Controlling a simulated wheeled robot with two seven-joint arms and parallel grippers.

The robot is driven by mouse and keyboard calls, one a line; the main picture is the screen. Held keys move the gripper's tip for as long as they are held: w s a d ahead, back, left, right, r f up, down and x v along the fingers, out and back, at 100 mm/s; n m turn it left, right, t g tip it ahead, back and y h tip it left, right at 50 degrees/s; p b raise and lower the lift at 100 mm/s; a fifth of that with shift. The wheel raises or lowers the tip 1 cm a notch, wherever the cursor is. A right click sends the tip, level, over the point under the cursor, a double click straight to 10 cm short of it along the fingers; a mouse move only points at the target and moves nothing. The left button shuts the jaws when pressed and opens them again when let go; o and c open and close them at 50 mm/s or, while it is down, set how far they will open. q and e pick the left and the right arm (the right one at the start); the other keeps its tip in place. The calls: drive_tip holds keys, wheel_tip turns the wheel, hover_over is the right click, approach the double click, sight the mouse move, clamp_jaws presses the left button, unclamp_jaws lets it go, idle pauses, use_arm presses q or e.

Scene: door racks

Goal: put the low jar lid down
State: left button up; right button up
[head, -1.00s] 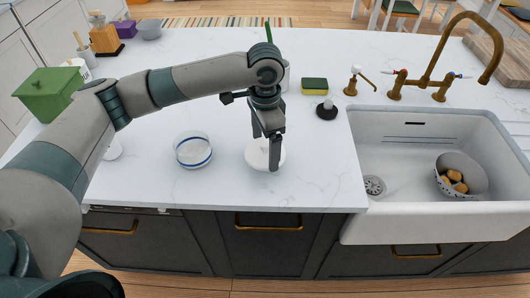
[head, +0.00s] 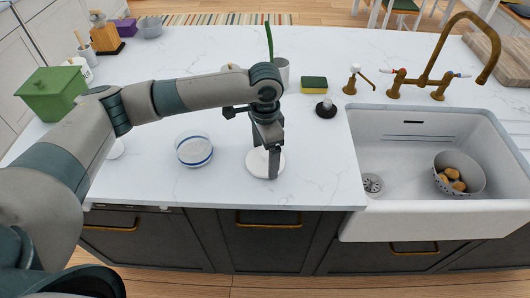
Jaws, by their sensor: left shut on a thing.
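The low jar lid (head: 258,164) is a white round disc at the front of the white counter, left of the sink. My left gripper (head: 270,172) points down over it, its fingers shut on the lid's middle and hiding part of it. The lid looks flat and at or very near the counter top; I cannot tell whether it touches. My right gripper is not in view.
A white sink (head: 420,207) with a colander (head: 460,174) of potatoes lies to the right. Behind are a sponge (head: 314,85), a dark brush (head: 326,109) and a brass tap (head: 437,60). A green box (head: 50,93) stands far left. The counter's front edge is close to the lid.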

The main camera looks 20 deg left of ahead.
sight(265, 153)
use_arm(q)
drive_tip(key=shift+f, duration=0.1)
drive_tip(key=o, duration=0.9)
drive_tip(key=shift+r, duration=0.45)
wheel_tip(265, 153, up, 11)
drive_tip(key=b, duration=0.3)
drive_tip(key=shift+r, duration=0.2)
